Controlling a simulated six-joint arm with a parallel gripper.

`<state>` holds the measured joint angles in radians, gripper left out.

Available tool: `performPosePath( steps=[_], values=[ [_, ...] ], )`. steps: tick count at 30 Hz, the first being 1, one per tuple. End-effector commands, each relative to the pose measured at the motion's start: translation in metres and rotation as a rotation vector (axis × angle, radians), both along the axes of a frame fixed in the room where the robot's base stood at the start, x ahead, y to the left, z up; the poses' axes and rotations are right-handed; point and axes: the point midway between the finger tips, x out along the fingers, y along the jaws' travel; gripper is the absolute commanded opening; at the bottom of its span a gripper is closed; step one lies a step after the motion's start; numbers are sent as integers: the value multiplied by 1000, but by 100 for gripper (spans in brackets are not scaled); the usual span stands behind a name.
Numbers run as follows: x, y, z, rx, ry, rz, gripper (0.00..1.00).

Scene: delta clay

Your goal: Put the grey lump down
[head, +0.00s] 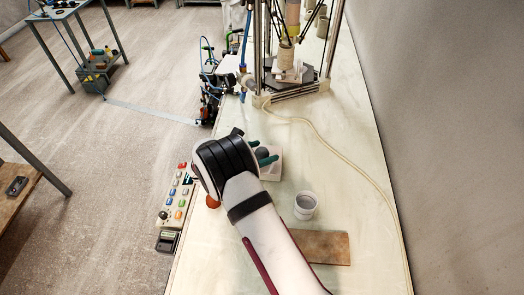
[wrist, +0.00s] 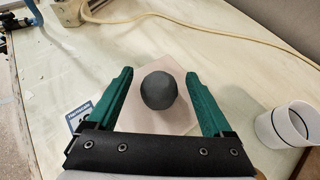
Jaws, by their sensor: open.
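The grey lump (wrist: 159,90) is a dark, roundish ball. In the wrist view it sits over a pale square tile (wrist: 176,55), between my gripper's two green fingers. My gripper (wrist: 158,88) is open, with a gap visible on each side of the lump. In the head view the lump (head: 262,153) shows beside the green fingers of my gripper (head: 266,157), over the pale tile (head: 273,172). My wrist hides part of the tile there. The lump appears to rest on the tile.
A white cup (head: 305,205) stands right of my arm, near a brown board (head: 320,246). An orange-red ball (head: 212,201) lies left of my wrist. A control panel (head: 176,195) lines the left edge. A delta frame (head: 296,75) stands at the back, with a pale hose (head: 345,150) along the right.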

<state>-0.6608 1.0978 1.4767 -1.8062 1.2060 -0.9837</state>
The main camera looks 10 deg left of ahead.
Motion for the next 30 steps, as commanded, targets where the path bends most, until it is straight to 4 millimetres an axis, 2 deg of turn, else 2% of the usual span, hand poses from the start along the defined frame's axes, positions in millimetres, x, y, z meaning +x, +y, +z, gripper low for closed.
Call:
performPosePath(
  steps=[5, 15, 23, 25, 26, 29, 30],
  values=[
    [-9, 9, 10, 1, -1, 4, 85],
    [-71, 57, 52, 1, -1, 3, 85],
    [-83, 65, 61, 2, 0, -4, 85],
    [-84, 51, 69, 41, -9, -65, 85],
    [-85, 37, 77, 80, -17, -125, 85],
    [-112, -39, 117, 309, -80, -504, 85],
    [-135, -75, 133, 426, -122, -711, 85]
  ],
)
